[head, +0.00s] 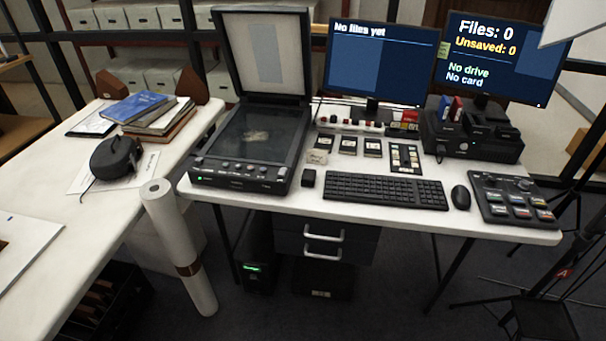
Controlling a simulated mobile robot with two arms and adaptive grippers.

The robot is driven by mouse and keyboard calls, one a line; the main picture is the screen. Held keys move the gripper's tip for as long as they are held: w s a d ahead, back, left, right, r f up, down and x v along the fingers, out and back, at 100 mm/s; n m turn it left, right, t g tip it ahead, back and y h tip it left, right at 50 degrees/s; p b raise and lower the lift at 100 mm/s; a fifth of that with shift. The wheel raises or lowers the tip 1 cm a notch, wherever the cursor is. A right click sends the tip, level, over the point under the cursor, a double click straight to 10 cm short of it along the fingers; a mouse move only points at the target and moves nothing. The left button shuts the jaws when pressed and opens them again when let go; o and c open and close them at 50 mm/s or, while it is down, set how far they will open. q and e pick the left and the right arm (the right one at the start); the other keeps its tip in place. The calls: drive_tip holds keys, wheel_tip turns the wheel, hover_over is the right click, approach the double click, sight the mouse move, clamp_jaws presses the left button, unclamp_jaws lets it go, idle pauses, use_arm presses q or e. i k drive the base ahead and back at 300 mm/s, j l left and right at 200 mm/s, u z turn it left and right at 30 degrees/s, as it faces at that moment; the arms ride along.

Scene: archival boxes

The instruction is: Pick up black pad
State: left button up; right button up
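No thing is plainly a black pad, and I cannot tell which item the name fits. A black control pad (513,199) with coloured keys lies at the right end of the white desk, beside the mouse (461,197). A small black block (308,178) sits between the scanner and the keyboard. Several small dark flat pieces with pale labels (348,145) lie behind the keyboard. A round black object (115,157) rests on a paper sheet on the left table. Neither of my grippers shows in the head view.
An open flatbed scanner (245,140) stands on the white desk (400,218), with a keyboard (385,189) and two monitors (375,65). A paper roll (180,250) leans between the desk and the left table (60,205). Tripod legs (575,250) stand at right.

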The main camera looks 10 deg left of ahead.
sight(309, 177)
drive_tip(key=i+j+z, duration=0.35)
drive_tip(key=i+j, duration=0.2)
drive_tip(key=j, duration=0.15)
drive_tip(key=i+j+z, duration=0.2)
drive_tip(key=j, duration=0.2)
